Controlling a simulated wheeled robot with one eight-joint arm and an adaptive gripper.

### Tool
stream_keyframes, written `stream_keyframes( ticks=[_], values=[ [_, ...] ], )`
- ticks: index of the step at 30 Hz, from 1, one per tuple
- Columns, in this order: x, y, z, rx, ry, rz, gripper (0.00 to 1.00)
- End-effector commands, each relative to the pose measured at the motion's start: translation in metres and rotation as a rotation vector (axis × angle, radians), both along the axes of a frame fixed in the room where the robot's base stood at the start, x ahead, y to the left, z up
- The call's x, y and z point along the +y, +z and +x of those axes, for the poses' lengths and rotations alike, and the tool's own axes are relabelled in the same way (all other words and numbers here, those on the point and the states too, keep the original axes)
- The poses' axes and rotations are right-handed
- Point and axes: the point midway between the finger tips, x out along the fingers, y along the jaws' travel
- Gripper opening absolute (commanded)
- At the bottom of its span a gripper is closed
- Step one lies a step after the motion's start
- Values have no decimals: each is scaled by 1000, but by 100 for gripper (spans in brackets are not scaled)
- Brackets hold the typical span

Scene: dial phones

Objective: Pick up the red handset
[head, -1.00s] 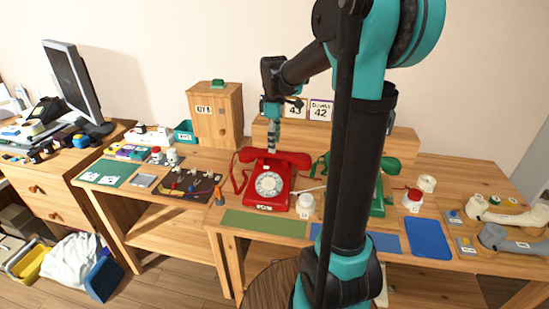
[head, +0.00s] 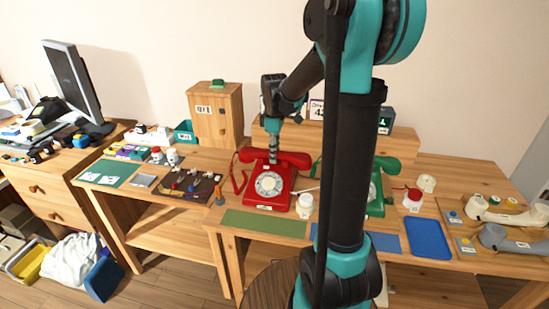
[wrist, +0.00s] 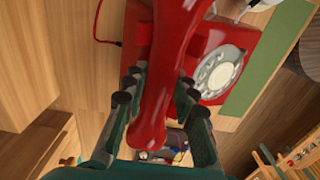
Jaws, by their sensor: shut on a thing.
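The red handset (head: 294,158) lies across the top of the red dial phone (head: 266,187) at the middle of the table, at or very near its cradle. I cannot tell whether any gap has opened under it. My gripper (head: 273,152) reaches down onto the handset from above. In the wrist view, the handset (wrist: 166,75) runs between the fingers of my gripper (wrist: 158,92), which are shut on its grip from both sides. The phone's pale dial (wrist: 219,70) shows to the right of the handset there.
A green phone (head: 380,185) stands to the right, partly behind my arm. A white-lidded jar (head: 305,205) is close to the red phone's right side. A green mat (head: 265,223) lies in front. A wooden cabinet (head: 216,115) and raised shelf stand behind.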

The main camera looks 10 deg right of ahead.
Motion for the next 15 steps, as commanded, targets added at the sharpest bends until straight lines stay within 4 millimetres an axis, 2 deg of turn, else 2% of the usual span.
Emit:
stream_keyframes(
  ticks=[1,3,4,15],
  values=[
    [0,0,0,0,0,0,10],
    [0,0,0,0,0,0,1],
    [0,0,0,0,0,0,0],
    [0,1,0,0,0,0,0]
  ],
)
